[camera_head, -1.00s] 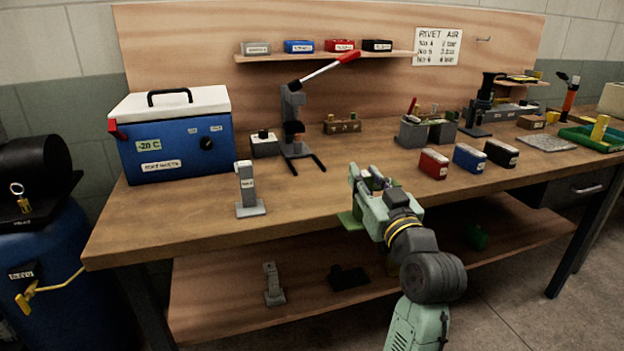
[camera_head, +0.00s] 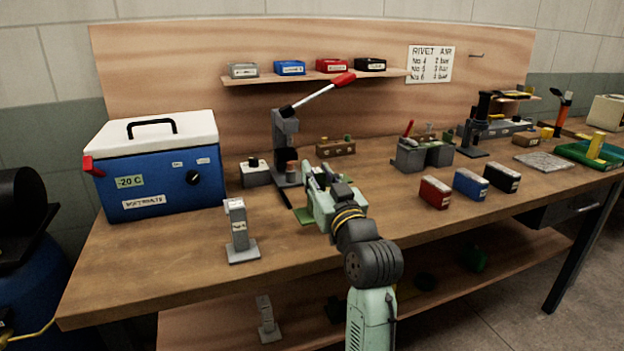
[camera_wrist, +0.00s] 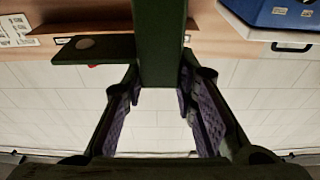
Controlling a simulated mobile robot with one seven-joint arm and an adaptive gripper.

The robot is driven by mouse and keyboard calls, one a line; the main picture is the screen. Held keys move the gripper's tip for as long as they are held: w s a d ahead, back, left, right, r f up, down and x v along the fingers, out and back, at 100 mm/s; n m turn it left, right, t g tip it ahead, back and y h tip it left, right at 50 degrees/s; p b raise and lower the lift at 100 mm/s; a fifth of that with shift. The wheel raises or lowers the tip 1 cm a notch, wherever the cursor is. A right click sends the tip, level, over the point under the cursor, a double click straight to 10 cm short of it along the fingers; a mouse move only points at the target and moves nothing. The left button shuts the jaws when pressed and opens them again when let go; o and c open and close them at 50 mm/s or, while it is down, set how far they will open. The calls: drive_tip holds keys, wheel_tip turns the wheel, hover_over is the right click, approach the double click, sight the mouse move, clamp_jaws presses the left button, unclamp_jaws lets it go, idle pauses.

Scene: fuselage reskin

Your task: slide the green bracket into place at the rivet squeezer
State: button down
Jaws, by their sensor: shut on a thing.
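The green bracket (camera_head: 304,216) is held in my gripper (camera_head: 318,180). In the head view only a small green flat part shows beside the fingers. In the wrist view the bracket (camera_wrist: 160,45) is a dark green bar between the two fingers, with a flat flange that has a round spot on it reaching left. The rivet squeezer (camera_head: 285,135) is a grey upright press with a red-tipped lever, standing on the bench. My gripper is just in front and to the right of its base, hiding part of the base. I cannot tell whether bracket and squeezer touch.
A blue cooler (camera_head: 160,175) stands at the left, with a small grey labelled stand (camera_head: 238,230) in front. A grey box (camera_head: 254,172) is left of the squeezer, and a brown block (camera_head: 335,147) is behind. Red, blue and black boxes (camera_head: 470,184) stand to the right.

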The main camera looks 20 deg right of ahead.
drive_tip(key=shift+w+a, duration=0.25)
drive_tip(key=shift+w, duration=0.85)
drive_tip(key=shift+w+f, duration=0.15)
drive_tip(key=shift+f, duration=0.05)
wheel_tip(320, 180, down, 3)
drive_tip(key=shift+p, duration=0.7)
drive_tip(key=shift+f, duration=0.1)
drive_tip(key=shift+f, duration=0.1)
drive_tip(key=shift+f+b, duration=0.15)
drive_tip(key=shift+b, duration=0.15)
drive_tip(key=c, duration=1.3)
unclamp_jaws()
